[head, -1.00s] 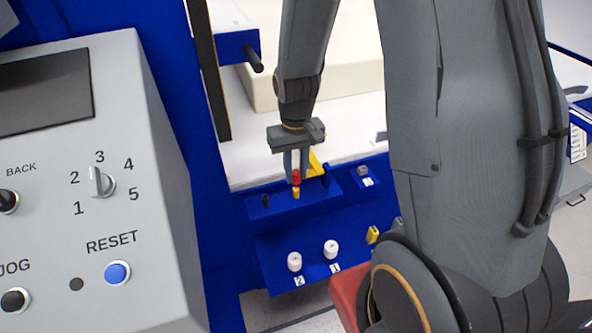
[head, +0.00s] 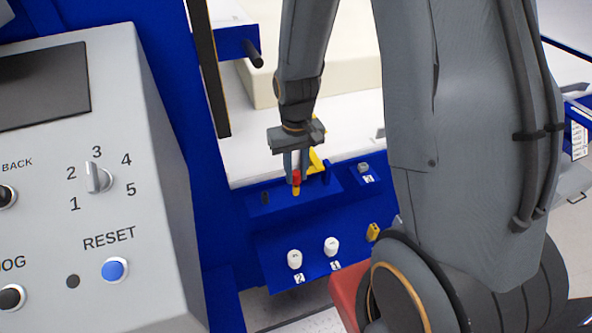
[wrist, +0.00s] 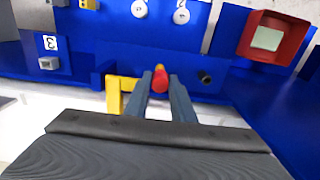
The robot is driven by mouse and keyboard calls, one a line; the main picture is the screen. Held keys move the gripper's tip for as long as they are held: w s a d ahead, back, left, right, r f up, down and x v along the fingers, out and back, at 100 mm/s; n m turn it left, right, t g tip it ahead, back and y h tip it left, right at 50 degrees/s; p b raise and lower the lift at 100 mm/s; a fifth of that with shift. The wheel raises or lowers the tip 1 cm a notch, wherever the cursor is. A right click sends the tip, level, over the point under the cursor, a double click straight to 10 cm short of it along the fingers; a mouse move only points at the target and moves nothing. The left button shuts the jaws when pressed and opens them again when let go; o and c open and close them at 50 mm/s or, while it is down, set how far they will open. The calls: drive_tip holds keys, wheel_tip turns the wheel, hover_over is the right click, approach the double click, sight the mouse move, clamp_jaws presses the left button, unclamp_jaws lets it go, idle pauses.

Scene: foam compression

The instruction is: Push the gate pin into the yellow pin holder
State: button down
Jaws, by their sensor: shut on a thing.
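The gate pin has a red head (head: 296,178), held upright between the two fingers of my gripper (wrist: 160,86). The red head also shows in the wrist view (wrist: 160,80). My gripper is shut on it. A small yellow piece, which looks like the yellow pin holder (head: 296,190), sits directly under the red head on the blue ledge (head: 318,203). A sliver of yellow also shows past the red head in the wrist view (wrist: 160,67). Red and yellow look in line and touching or nearly so; how deep the pin sits is hidden.
A yellow bracket (wrist: 114,92) stands close beside my fingers. A dark round peg or hole (wrist: 205,77) is on the other side. Two white knobs (head: 294,259) (head: 331,246) and another yellow piece (head: 373,232) sit on the lower blue panel. A grey control box (head: 110,210) stands at left.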

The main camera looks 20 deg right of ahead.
sight(296, 173)
drive_tip(key=shift+f+b, duration=0.35)
drive_tip(key=shift+f, duration=0.4)
drive_tip(key=c, duration=1.4)
unclamp_jaws()
drive_tip(key=shift+c, duration=0.2)
drive_tip(key=shift+r+p, duration=2.5)
drive_tip(key=shift+r, duration=0.5)
